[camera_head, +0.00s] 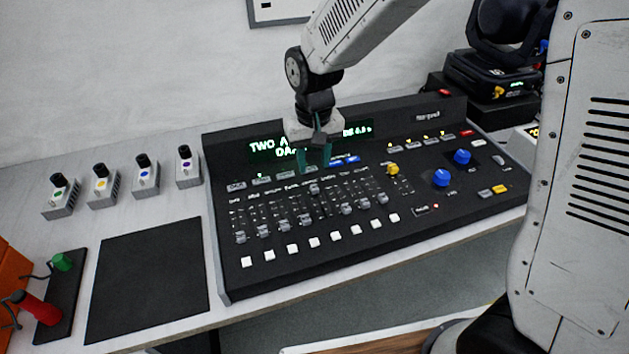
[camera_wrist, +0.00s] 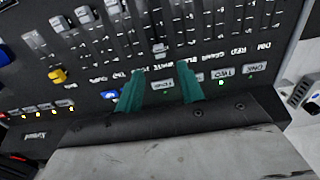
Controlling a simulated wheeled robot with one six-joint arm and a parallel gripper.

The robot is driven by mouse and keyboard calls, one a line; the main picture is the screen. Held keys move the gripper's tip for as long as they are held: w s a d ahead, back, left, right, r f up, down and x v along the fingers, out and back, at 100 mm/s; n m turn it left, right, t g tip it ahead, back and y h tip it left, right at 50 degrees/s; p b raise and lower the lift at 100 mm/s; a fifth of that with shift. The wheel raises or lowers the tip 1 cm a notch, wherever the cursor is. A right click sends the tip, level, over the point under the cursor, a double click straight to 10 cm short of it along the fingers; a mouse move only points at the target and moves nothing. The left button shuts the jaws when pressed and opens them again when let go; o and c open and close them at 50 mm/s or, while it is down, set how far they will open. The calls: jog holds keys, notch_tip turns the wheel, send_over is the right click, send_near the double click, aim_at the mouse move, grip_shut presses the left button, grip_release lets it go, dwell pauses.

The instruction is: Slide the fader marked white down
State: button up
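The lighting console (camera_head: 222,262) lies on the table with a row of grey sliding faders. One fader cap (camera_head: 314,189) stands high in its slot near the top of the row, while the others sit lower. In the wrist view this raised cap (camera_wrist: 159,48) is just beyond my fingertips, in line with a label that seems to read white. My gripper (camera_head: 314,168) is above the console, below the display, with its teal fingers apart and nothing between them. The wrist view also shows my gripper (camera_wrist: 162,72) open, its fingers on either side of the label strip.
White buttons (camera_head: 314,242) line the console's front. A yellow knob (camera_head: 393,169) and blue knobs (camera_head: 441,178) are to the right. Several small knob boxes (camera_head: 103,192) and a dark mat (camera_head: 148,287) lie left. A stage light (camera_head: 495,70) stands at the back right.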

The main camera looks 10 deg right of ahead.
aim_at(315, 187)
notch_tip(315, 187, down, 7)
dwell(0.3)
grip_shut()
jog(key=shift+s, duration=0.1)
